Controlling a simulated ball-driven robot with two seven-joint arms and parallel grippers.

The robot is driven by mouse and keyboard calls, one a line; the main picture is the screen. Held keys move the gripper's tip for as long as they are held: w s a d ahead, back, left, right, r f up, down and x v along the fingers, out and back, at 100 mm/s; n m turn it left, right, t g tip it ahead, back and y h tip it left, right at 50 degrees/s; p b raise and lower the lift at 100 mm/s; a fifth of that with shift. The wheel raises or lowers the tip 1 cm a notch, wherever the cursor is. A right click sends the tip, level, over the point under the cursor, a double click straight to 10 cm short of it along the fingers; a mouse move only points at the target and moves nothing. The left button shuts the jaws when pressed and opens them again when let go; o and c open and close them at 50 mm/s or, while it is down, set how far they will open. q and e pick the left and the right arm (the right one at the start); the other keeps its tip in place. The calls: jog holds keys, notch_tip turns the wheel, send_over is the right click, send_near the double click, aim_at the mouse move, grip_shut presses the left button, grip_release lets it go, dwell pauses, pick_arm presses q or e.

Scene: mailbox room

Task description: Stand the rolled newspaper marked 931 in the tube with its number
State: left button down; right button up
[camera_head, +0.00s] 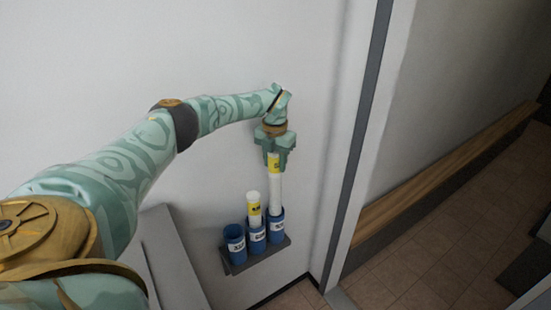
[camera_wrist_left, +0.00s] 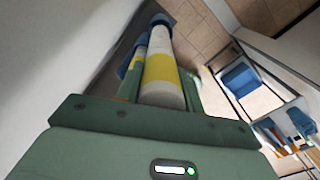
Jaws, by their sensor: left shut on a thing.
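A white rolled newspaper with a yellow band (camera_head: 275,185) stands upright with its lower end in the right blue tube (camera_head: 277,226). My left gripper (camera_head: 274,160) is above that tube and shut on the newspaper's upper end. In the left wrist view the held newspaper (camera_wrist_left: 161,75) runs away from the gripper (camera_wrist_left: 160,100) into a blue rim. A second rolled newspaper (camera_head: 253,199) with a yellow band stands in the middle blue tube (camera_head: 257,240). The left blue tube (camera_head: 235,244) looks empty. The numbers on the bands and tubes are too small to read surely.
The tubes stand on a dark shelf (camera_head: 262,255) against the white wall. A white wall edge with a dark strip (camera_head: 366,110) rises right of them. A wooden bench (camera_head: 450,165) runs along the wall beyond, above a tiled floor (camera_head: 440,240).

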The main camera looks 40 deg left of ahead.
aim_at(275, 182)
pick_arm(q)
jog(key=shift+f+b, duration=2.1)
jog(key=shift+f, duration=2.2)
jog(key=c, duration=0.8)
grip_release()
jog(key=shift+r, duration=0.1)
notch_tip(275, 182, up, 16)
jog(key=shift+r+p, duration=0.1)
jog(key=shift+p, duration=1.15)
